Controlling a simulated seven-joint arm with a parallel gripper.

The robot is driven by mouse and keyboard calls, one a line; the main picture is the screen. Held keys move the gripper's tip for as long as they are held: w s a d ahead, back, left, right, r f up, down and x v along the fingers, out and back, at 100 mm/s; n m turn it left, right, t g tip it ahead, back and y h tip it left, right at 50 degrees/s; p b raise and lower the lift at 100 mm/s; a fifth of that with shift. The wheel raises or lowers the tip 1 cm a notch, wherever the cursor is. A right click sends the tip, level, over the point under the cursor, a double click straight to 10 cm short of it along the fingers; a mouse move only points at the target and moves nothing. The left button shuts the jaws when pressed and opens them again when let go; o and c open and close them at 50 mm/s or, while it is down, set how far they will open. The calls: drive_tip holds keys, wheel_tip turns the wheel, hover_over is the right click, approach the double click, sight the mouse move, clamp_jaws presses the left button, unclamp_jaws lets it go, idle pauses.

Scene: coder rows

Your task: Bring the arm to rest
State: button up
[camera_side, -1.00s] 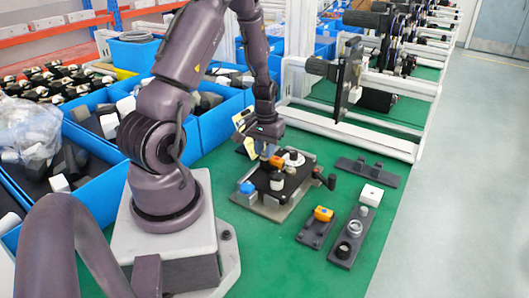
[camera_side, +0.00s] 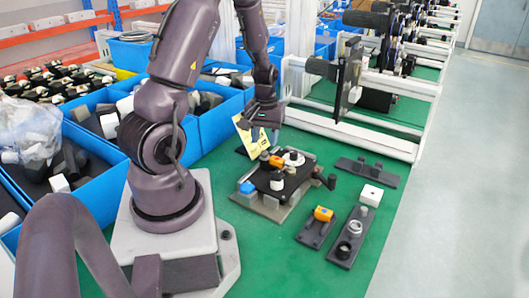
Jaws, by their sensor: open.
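My gripper (camera_side: 262,134) hangs above the back of the assembly fixture (camera_side: 268,207), with its fingers pointing down. It is open, with nothing seen between the fingers. A yellow tag or plate (camera_side: 243,134) shows beside the gripper. The fixture has a black plate bearing an orange part (camera_side: 276,161), a white round part (camera_side: 294,158) and a white cylinder (camera_side: 277,181). A blue part (camera_side: 247,188) sits at its left corner. The gripper is apart from these parts.
Blue bins (camera_side: 215,125) of parts stand to the left. A white frame (camera_side: 350,135) with reels stands behind. Green table is clear in front.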

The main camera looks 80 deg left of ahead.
drive_tip(key=shift+r, duration=0.55)
drive_tip(key=s+d+r+m+t, duration=0.1)
drive_tip(key=d+r+m+t, duration=0.1)
drive_tip(key=d+r+m, duration=0.4)
drive_tip(key=s+d+r+m+t, duration=0.2)
drive_tip(key=d+r+m, duration=0.4)
drive_tip(key=d+r, duration=1)
drive_tip(key=d+t, duration=0.1)
drive_tip(key=d, duration=0.2)
drive_tip(key=shift+s+d+r+t, duration=0.2)
drive_tip(key=shift+d+r+t, duration=0.1)
drive_tip(key=shift+d+r, duration=0.1)
